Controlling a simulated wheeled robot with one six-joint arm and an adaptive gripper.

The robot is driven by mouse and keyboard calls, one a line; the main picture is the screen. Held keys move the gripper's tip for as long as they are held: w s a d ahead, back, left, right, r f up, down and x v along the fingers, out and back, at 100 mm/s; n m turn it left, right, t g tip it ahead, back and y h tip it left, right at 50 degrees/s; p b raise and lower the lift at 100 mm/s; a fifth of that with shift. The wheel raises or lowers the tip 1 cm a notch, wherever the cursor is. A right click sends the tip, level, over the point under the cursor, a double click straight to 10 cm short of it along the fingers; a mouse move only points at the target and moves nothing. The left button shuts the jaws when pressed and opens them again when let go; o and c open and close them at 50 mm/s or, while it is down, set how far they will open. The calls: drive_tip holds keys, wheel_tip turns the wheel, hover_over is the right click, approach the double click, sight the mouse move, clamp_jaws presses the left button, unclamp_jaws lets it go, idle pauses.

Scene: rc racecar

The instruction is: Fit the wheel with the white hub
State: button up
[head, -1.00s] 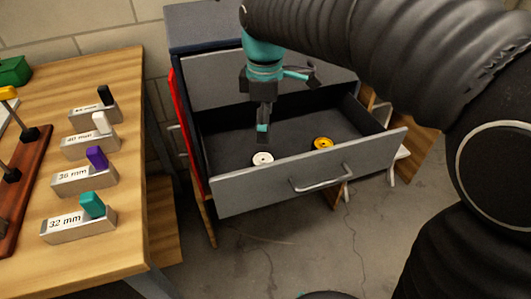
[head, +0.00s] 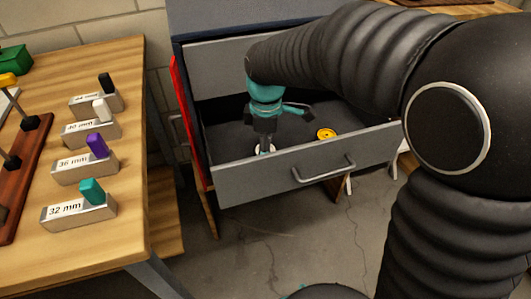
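The wheel with the white hub (head: 261,151) lies in the open drawer (head: 300,171), near its front left, mostly hidden behind my gripper. My gripper (head: 265,147) points down inside the drawer, right over this wheel, with its fingers at or very near it. I cannot tell whether the fingers touch or grip the wheel. A wheel with a yellow hub (head: 326,134) lies farther right in the drawer. The car is not clearly seen.
A wooden table (head: 110,240) at left bears several labelled metal blocks (head: 85,168) with coloured pegs, a reddish-brown board (head: 28,170) and a green box (head: 14,60). The drawer's front panel and handle (head: 324,172) stand close in front of my gripper.

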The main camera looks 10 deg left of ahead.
drive_tip(key=shift+f, duration=0.35)
drive_tip(key=c, duration=1.1)
drive_tip(key=shift+o, duration=0.2)
